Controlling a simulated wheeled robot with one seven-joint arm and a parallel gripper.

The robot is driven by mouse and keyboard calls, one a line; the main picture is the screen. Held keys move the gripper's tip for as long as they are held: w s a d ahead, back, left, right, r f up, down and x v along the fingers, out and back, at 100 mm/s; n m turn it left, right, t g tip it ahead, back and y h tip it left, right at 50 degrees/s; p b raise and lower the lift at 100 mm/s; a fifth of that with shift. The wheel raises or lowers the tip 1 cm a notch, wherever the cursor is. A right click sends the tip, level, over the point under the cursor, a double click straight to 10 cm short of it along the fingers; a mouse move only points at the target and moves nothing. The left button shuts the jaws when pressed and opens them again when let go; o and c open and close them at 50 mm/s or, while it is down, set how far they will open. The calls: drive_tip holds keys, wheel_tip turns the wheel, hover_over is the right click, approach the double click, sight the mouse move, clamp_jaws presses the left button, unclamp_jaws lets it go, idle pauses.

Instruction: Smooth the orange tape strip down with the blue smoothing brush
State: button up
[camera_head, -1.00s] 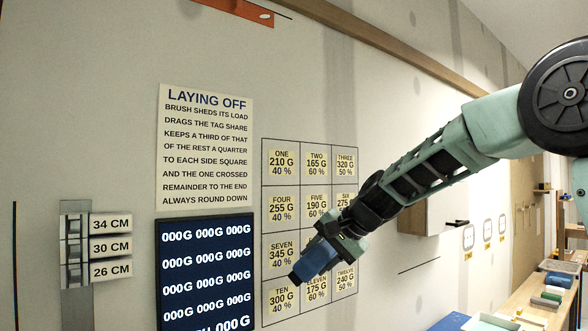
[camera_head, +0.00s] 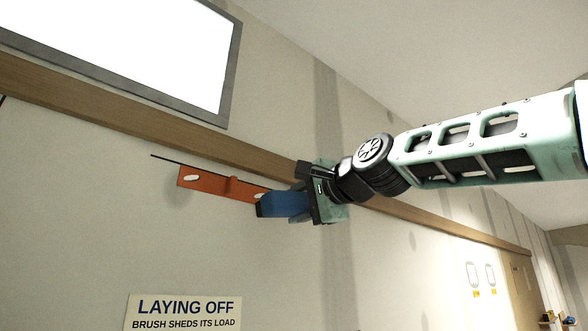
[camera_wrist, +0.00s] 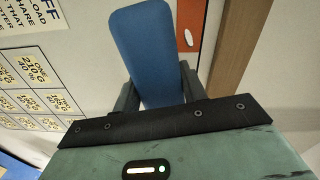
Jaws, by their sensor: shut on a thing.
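The blue smoothing brush (camera_head: 283,204) is held in my gripper (camera_head: 314,194), pointing left. In the wrist view the brush (camera_wrist: 148,50) extends away between the shut fingers (camera_wrist: 160,92). The orange tape strip (camera_head: 208,182) lies along the wall under a wooden rail, with a pale oval near each end and a small raised bump near its middle. The brush tip is at the strip's right end in the head view and overlaps it there; I cannot tell whether they touch. In the wrist view the strip (camera_wrist: 191,16) shows to the right of the brush, with a gap between.
A wooden rail (camera_head: 130,108) runs just above the strip, and a bright framed panel (camera_head: 130,45) sits above it. A "LAYING OFF" notice (camera_head: 185,312) is on the wall below. A grid of labels (camera_wrist: 30,90) shows left in the wrist view. The wall between strip and notice is clear.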

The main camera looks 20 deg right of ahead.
drive_tip(key=r, duration=0.1)
drive_tip(key=s+r, duration=0.1)
drive_tip(key=r, duration=0.3)
drive_tip(key=shift+s+a+p, duration=0.1)
drive_tip(key=shift+s+p, duration=0.25)
drive_tip(key=shift+p, duration=0.05)
drive_tip(key=shift+s+f, duration=0.1)
drive_tip(key=shift+f, duration=0.1)
drive_tip(key=shift+w+a+r, duration=0.15)
drive_tip(key=shift+w, duration=0.15)
drive_tip(key=shift+p+x, duration=0.7)
drive_tip(key=shift+x, duration=2.25)
drive_tip(key=shift+x, duration=1.25)
drive_tip(key=shift+r, duration=0.1)
idle(0.5)
drive_tip(key=shift+w+d, duration=0.15)
drive_tip(key=shift+d, duration=0.35)
drive_tip(key=shift+w+d, duration=0.2)
drive_tip(key=shift+d, duration=0.35)
